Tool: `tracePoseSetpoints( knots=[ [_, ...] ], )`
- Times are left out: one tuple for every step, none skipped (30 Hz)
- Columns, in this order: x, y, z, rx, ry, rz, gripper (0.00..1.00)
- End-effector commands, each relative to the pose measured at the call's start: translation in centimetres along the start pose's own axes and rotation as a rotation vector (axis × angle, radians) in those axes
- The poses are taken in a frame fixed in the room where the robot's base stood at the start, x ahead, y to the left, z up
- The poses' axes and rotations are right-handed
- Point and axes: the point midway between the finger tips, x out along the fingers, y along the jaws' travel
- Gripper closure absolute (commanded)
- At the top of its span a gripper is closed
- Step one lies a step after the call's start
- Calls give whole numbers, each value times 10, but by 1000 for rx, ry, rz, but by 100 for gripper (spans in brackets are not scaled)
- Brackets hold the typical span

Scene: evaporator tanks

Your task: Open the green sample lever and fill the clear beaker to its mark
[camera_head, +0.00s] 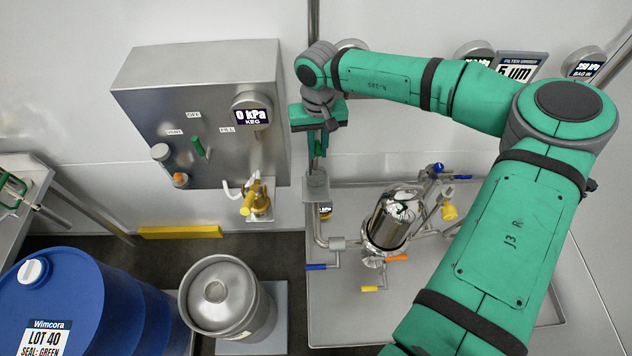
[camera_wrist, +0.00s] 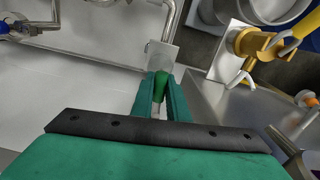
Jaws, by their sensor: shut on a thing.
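My gripper (camera_head: 317,146) points down in front of the back wall, to the right of the steel panel box. In the wrist view its two green fingers (camera_wrist: 160,98) are shut on a green lever (camera_wrist: 160,86), whose tip shows between them. No fill mark or liquid can be made out.
A shiny filter vessel (camera_head: 387,225) with coloured handles stands over the tray (camera_head: 335,300). A keg (camera_head: 222,298) and a blue drum (camera_head: 75,290) stand at lower left.

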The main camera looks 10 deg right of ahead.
Motion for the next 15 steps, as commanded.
tracePoseSetpoints(
  knots=[
    [0, 1, 2, -30, -5, -1, 100],
    [0, 2, 2, -44, -5, -1, 100],
    [0, 3, 2, -60, -5, -1, 100],
    [0, 3, 2, -67, -5, -1, 100],
    [0, 3, 2, -71, -5, -1, 100],
    [0, 3, 2, -73, -6, -1, 100],
    [0, 4, 2, -73, -6, -1, 100],
    [0, 4, 3, -73, -6, -1, 100],
    [0, 4, 3, -72, -6, -1, 100],
    [0, 4, 3, -72, -7, -1, 100],
    [0, 4, 3, -72, -7, -1, 100],
    [0, 4, 3, -76, -7, -1, 100],
    [0, 4, 3, -85, -7, -1, 100],
    [0, 5, 3, -98, -7, -2, 100],
    [0, 6, 2, -125, -7, -2, 100]
  ],
)
